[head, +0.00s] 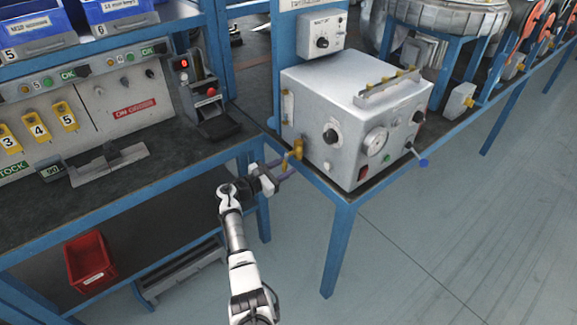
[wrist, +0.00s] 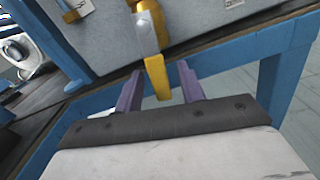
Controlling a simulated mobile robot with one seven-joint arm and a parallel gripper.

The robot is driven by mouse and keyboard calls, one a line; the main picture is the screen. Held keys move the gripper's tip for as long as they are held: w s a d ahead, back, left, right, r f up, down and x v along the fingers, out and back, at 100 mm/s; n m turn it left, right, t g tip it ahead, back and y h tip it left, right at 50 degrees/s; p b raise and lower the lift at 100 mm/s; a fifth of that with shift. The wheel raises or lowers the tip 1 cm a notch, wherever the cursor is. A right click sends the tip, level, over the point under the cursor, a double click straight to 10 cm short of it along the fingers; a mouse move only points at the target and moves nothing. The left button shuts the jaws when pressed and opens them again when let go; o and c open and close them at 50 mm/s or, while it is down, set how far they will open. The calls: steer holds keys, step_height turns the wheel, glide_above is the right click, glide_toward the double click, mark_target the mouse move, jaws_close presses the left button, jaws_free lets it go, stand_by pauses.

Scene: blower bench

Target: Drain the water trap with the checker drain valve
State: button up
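The checker is a pale grey metal box (head: 318,92) with a gauge and knobs, standing on the blue-framed bench. Its yellow drain valve (head: 297,151) sits low on its left side. In the wrist view the valve's yellow lever (wrist: 158,78) hangs down from a yellow body (wrist: 148,22). My gripper (head: 287,167) is at the valve, by the bench edge. In the wrist view its two purple fingers (wrist: 160,70) are apart, one on each side of the lever, with a gap visible on both sides. The water trap itself cannot be made out.
The blue bench rail (wrist: 233,57) runs close behind and below the fingers. A lever with a blue tip (head: 422,162) sticks out at the checker's right. A black stand with a red button (head: 211,92) is to the left. A red bin (head: 90,260) lies on the lower shelf.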

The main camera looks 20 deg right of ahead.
steer(key=b+v, duration=0.1)
steer(key=v, duration=1)
steer(key=shift+a+b, duration=0.3)
steer(key=shift+b, duration=0.1)
